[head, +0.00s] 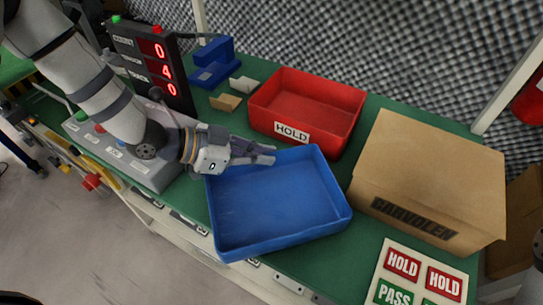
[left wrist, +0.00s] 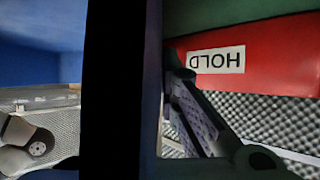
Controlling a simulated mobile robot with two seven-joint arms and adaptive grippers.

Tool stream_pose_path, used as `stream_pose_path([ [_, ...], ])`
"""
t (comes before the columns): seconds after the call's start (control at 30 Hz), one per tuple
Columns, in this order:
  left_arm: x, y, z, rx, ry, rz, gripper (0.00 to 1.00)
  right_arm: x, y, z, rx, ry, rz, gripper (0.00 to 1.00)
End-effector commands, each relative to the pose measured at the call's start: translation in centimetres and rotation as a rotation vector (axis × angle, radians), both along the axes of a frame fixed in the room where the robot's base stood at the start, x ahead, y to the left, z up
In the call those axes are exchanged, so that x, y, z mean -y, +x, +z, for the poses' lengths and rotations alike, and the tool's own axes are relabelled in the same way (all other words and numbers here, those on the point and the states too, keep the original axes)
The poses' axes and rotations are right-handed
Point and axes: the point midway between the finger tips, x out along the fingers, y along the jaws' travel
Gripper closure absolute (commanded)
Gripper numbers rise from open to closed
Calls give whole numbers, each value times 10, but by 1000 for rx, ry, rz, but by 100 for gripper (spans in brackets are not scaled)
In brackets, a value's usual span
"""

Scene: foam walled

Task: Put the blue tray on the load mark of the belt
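The blue tray (head: 280,200) is empty and sits at the front of the green table, its near left corner reaching past the table's front edge in the picture. My left gripper (head: 266,154) is at the tray's far left rim. Its fingers lie close together and look shut on that wall. In the left wrist view, one finger (left wrist: 195,110) lies against the dark wall, with the tray's blue side (left wrist: 40,45) to the left; the other finger is hidden. I cannot tell whether the tray is raised. No belt or load mark is clearly visible. My right gripper is out of view.
A red HOLD tray (head: 308,103) stands just behind the blue tray. A cardboard box (head: 430,180) is to the right, and a HOLD/PASS sign (head: 415,275) is in front of it. A counter display (head: 150,65) and a grey control box (head: 150,165) are at the left.

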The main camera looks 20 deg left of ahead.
Motion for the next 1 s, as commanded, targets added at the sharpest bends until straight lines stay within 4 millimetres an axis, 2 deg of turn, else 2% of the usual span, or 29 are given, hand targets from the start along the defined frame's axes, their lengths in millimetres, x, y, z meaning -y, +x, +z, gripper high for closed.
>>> stream_pose_path([
  [0.1, 2, 19, -15, -1, -1, 0, 100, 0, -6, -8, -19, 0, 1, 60],
  [0.2, 3, 28, -22, 0, -2, 0, 100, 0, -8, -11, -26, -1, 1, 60],
  [0.57, 3, 30, -24, 3, -2, 0, 100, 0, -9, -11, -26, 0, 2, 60],
  [0.67, 3, 29, -24, 3, 0, -1, 79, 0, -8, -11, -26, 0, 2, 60],
  [0.7, 3, 29, -24, 3, 0, -1, 75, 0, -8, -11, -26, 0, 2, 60],
  [1.0, 3, 29, -22, 4, -1, 0, 75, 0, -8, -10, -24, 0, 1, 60],
])
